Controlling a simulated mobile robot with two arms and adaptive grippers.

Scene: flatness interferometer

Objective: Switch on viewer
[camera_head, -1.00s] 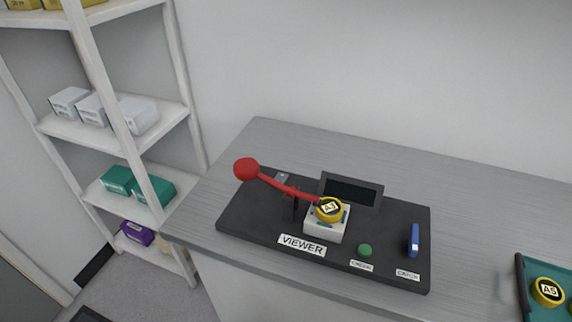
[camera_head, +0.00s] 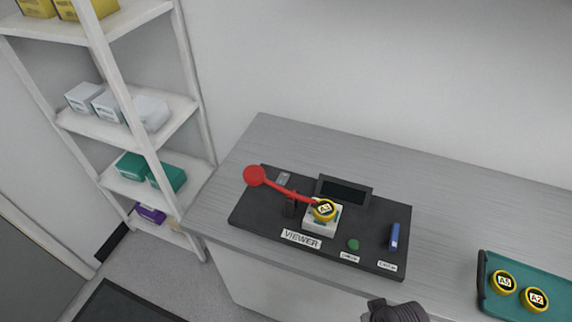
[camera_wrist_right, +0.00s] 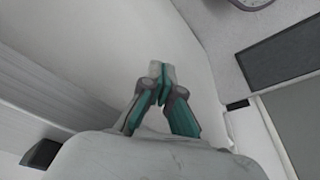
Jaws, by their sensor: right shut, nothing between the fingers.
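The viewer (camera_head: 262,218) is a dark board on the grey bench, with a "VIEWER" label at its front. A red lever with a round red knob (camera_head: 255,176) reaches over it to a yellow-ringed disc (camera_head: 324,210), which sits on a white block (camera_head: 321,229). A green button (camera_head: 353,244) and an upright blue catch (camera_head: 394,237) are on the right part of the board. A small dark screen (camera_head: 343,192) stands behind. My right gripper (camera_wrist_right: 158,72) is shut and empty in the wrist view, away from the viewer. My left gripper is not in view.
A teal tray (camera_head: 484,285) with yellow-ringed discs A5 (camera_head: 503,282) and A2 (camera_head: 535,299) lies at the bench's right. A white shelf (camera_head: 125,115) with boxes stands left. The grey bench (camera_head: 300,135) is bare behind the viewer. A dark part of mine shows at the bottom edge.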

